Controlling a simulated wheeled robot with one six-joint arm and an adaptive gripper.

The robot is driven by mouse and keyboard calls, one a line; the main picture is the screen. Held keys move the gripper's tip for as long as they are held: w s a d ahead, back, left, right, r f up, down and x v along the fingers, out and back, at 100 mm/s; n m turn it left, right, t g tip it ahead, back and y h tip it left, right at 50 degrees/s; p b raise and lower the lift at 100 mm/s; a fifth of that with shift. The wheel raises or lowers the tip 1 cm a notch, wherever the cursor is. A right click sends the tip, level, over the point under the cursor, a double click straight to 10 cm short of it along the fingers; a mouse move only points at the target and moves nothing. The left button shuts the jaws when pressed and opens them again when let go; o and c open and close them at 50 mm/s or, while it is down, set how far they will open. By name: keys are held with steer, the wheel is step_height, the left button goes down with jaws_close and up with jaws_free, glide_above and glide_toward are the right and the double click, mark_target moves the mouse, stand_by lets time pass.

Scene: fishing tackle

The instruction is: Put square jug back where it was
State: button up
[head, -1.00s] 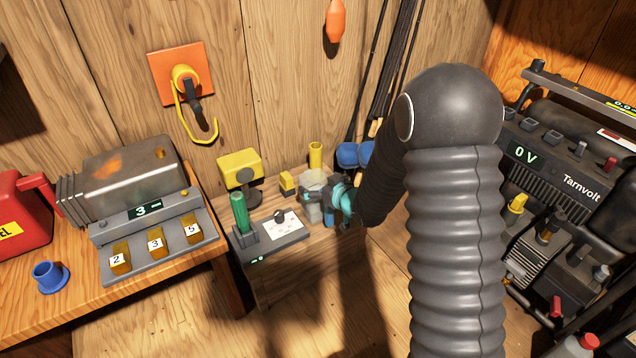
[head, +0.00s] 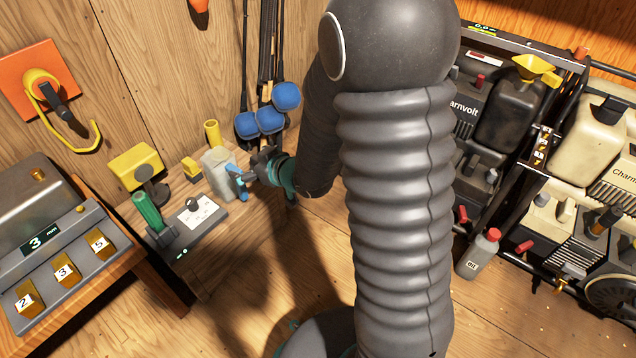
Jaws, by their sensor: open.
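A pale, squarish, cloudy jug (head: 217,172) stands upright on the small wooden stand (head: 225,240) in the corner, and looks like the square jug. My gripper (head: 250,172) is just right of it, open, with dark fingers pointing left toward it. I see no grip on the jug, though I cannot tell whether a finger touches it. A small blue item (head: 237,182) shows between the jug and my gripper and hides part of the jug's right side.
A yellow cylinder (head: 213,133), a small yellow block (head: 191,168) and a grey device with a green handle (head: 147,212) crowd the jug. Blue-ended rods (head: 270,121) lean behind. Right, a rack holds dark (head: 510,120) and cream (head: 592,125) jugs; a grey bottle (head: 480,253) stands nearby.

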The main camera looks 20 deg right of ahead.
steer(key=s+d+r+m+g+h, duration=0.1)
steer(key=s+d+r+m+h, duration=0.3)
steer(key=s+d+r+h, duration=0.55)
steer(key=s+d+r+m+g+y, duration=0.1)
steer(key=s+r+g, duration=0.1)
steer(key=s, duration=0.7)
steer(key=s+d+r+m+g+y, duration=0.1)
steer(key=s+r, duration=0.3)
steer(key=s, duration=0.5)
steer(key=shift+s+m+g+y, duration=0.3)
steer(key=shift+s+g+y, duration=0.05)
steer(key=shift+g, duration=0.55)
steer(key=shift+c, duration=0.2)
